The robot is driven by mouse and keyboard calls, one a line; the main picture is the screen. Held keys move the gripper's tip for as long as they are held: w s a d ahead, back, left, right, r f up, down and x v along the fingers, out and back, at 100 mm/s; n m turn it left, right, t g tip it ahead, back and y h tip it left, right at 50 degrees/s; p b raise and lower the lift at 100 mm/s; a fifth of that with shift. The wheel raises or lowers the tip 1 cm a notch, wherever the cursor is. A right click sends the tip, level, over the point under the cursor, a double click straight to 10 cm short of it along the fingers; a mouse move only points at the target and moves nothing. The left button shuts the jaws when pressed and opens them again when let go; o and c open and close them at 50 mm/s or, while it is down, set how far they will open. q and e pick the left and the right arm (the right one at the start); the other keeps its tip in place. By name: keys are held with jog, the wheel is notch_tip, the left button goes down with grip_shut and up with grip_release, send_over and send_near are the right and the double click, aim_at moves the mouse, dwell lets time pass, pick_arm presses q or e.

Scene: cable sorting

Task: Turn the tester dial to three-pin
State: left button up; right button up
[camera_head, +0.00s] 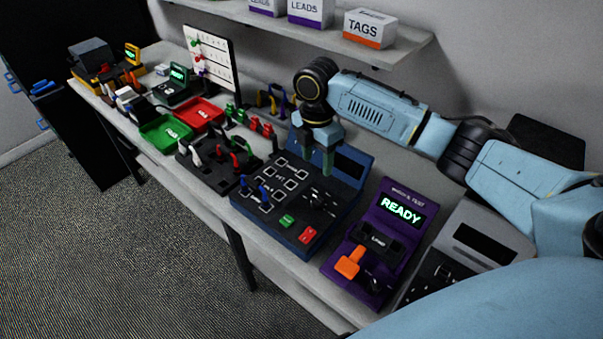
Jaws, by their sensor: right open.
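The blue tester (345,210) stands in the middle of the bench, with a dark screen at its back, several white-outlined sockets, and a green and a red button at its front. A small dark dial (322,199) sits on its right part; its pointer setting is too small to read. My right gripper (328,172) points down over the tester's back part, just above and behind the dial. It is open, and no object shows between its fingers. I cannot tell whether it touches the dial. My left gripper is out of view.
A purple device (405,194) reading READY, with an orange lever (350,262), stands right of the tester. A black holder of plugs (205,170), a green tray (162,143) and a red tray (197,121) lie left. A shelf with boxes (370,28) hangs above.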

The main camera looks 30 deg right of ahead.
send_over(318, 197)
notch_tip(318, 197, down, 5)
jog(key=shift+r, duration=0.2)
notch_tip(318, 197, down, 8)
jog(key=shift+f, duration=0.25)
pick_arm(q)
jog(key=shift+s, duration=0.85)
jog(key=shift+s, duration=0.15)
pick_arm(e)
jog(key=shift+c, duration=0.7)
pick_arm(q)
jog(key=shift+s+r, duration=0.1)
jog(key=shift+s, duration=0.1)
pick_arm(e)
jog(key=c, duration=0.8)
